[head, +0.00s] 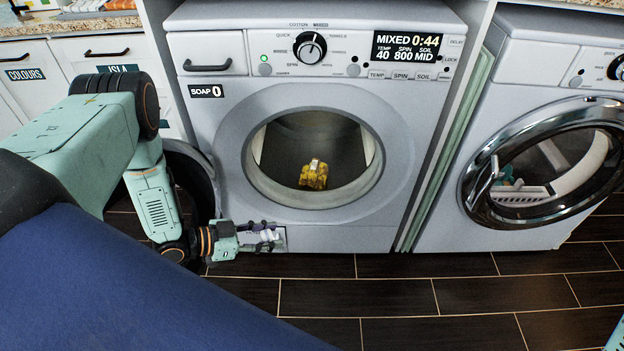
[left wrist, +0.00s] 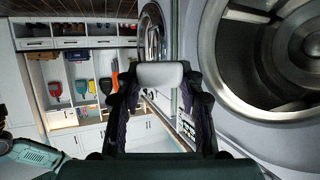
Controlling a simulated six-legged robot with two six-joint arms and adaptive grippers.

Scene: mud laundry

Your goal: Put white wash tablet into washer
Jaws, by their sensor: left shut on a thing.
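My left gripper (head: 266,237) is low in front of the lower left of the middle washer (head: 330,232). It is shut on the white wash tablet (left wrist: 160,75), a small pale block between the fingertips in the left wrist view. In the head view the fingers partly cover the tablet. The washer's round opening is uncovered, and a yellow bundle (head: 313,175) lies inside the drum. The gripper is outside the opening, below and to its left. In the left wrist view the washer's opening (left wrist: 222,75) is at the right. My right gripper is not in view.
A second machine (head: 512,238) with a chrome-rimmed round door (head: 476,190) stands at the right. The dark tiled floor (head: 420,300) in front is clear. Cabinets and a counter (head: 70,25) are at the left. The left wrist view shows shelves with hanging tools (left wrist: 80,88).

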